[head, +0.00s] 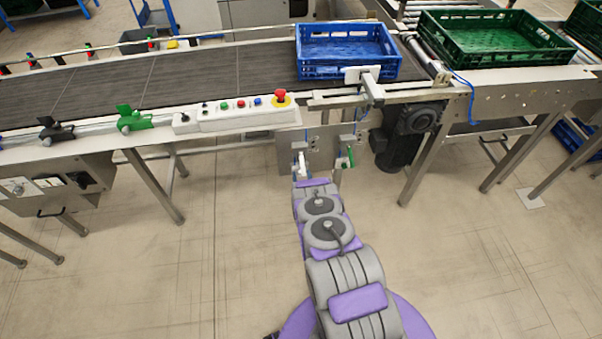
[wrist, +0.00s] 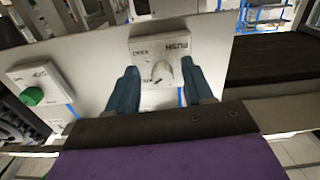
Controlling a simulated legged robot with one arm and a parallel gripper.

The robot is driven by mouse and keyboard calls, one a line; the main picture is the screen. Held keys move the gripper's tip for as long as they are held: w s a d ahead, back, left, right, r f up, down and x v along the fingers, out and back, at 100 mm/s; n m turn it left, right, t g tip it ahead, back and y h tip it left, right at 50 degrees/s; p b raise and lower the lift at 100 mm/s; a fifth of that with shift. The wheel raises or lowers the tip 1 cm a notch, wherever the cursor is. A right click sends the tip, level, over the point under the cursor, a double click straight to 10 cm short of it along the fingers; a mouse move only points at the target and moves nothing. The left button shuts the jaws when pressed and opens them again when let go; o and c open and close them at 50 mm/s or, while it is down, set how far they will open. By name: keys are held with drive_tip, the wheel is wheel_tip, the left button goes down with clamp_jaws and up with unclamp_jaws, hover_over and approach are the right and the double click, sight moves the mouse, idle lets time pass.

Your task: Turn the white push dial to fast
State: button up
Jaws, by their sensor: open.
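The white push dial (wrist: 163,72) sits on a pale label plate (wrist: 150,46) fixed to a grey panel. The plate reads PUSH, inverted in the wrist view; its smaller words are too blurred to read with certainty. My gripper (wrist: 159,68) is open, with one dark finger on each side of the dial; I cannot tell whether either touches it. In the head view the white dial (head: 303,164) is just beyond the end of my arm, and my gripper (head: 316,182) is largely hidden by the arm. Which setting the dial points to is unclear.
A green dial (head: 349,157) is beside it, also in the wrist view (wrist: 33,96). A red emergency button (head: 280,96) is on the control box above left. A blue crate (head: 347,70) sits on the conveyor belt (head: 180,75). A dark motor (head: 402,140) hangs right of the panel.

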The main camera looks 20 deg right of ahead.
drive_tip(key=shift+a+r, duration=0.1)
drive_tip(key=shift+a, duration=0.25)
drive_tip(key=shift+c, duration=0.4)
drive_tip(key=shift+d, duration=0.35)
drive_tip(key=c, duration=0.6)
drive_tip(key=shift+a, duration=0.1)
clamp_jaws()
drive_tip(key=shift+m, duration=0.4)
drive_tip(key=m, duration=1.1)
drive_tip(key=shift+s, duration=0.15)
drive_tip(key=o, duration=0.7)
unclamp_jaws()
